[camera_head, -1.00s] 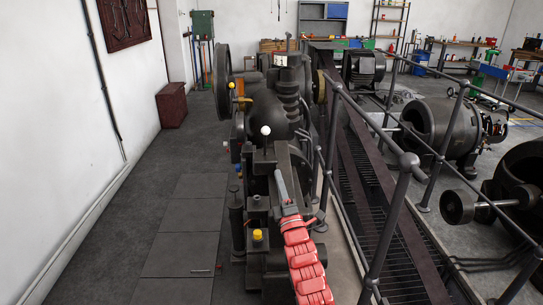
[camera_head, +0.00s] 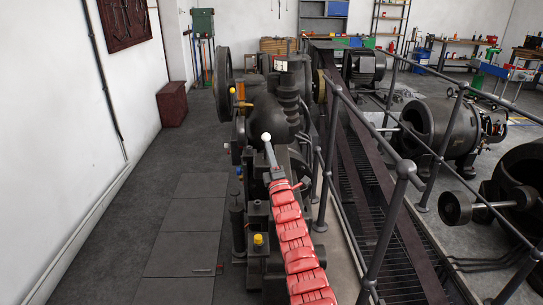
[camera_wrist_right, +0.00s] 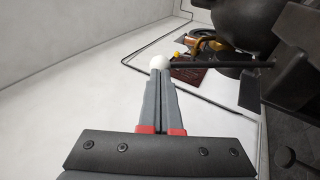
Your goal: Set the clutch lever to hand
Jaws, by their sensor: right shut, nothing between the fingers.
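A lever with a white ball knob (camera_head: 266,137), which looks like the clutch lever, stands on the dark machine in the middle. In the right wrist view the white knob (camera_wrist_right: 160,62) sits just beyond my fingertips, on a thin dark rod running right to the machine. My right gripper (camera_head: 268,145) comes in on the red-sleeved arm. Its fingers (camera_wrist_right: 159,76) are shut with nothing between them, and the tips touch or nearly touch the knob. In the head view the fingers hide much of the lever's rod. My left gripper is not in view.
A yellow knob (camera_head: 258,239) stands on the near part of the machine. A dark handrail (camera_head: 385,225) runs close along the right side. A dark red box (camera_head: 172,104) stands by the left wall. The floor left of the machine is mostly clear.

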